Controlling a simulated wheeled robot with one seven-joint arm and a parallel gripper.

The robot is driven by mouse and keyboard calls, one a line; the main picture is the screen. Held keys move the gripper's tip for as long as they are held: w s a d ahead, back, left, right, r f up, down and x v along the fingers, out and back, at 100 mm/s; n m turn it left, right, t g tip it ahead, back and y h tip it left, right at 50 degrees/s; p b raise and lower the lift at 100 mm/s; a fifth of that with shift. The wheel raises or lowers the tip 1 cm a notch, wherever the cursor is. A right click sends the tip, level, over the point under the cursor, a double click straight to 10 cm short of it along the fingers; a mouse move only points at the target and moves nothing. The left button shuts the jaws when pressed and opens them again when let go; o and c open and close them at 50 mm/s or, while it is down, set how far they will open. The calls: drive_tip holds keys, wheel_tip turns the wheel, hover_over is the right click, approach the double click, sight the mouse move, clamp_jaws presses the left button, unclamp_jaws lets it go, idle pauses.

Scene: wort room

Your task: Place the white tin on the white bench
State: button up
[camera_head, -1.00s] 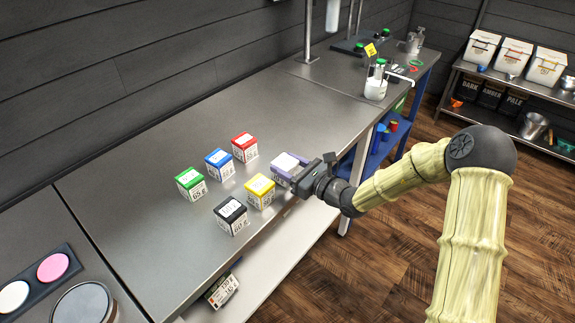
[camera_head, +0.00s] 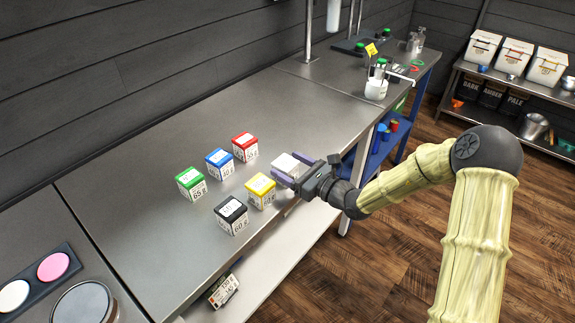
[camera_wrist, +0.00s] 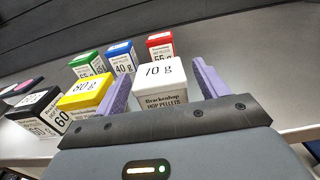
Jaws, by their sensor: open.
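The white tin (camera_head: 285,161), a small box marked 70 g, stands upright on the grey metal bench top (camera_head: 310,110). In the wrist view the white tin (camera_wrist: 160,90) shows between my two purple fingers. My gripper (camera_head: 294,168) is open at the bench's front edge, with its fingers pointing at the tin. The fingers look clear of the tin's sides, and the tin stands mostly beyond the fingertips. No separate white bench shows; a white surface (camera_head: 262,268) lies below the metal top.
The yellow tin (camera_head: 260,190) stands close left of my gripper. The black (camera_head: 231,216), red (camera_head: 244,147), blue (camera_head: 219,163) and green (camera_head: 191,183) tins stand farther left. The bench behind the tins is clear.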

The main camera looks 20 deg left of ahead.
drive_tip(key=v, duration=1.1)
drive_tip(key=shift+b, duration=0.35)
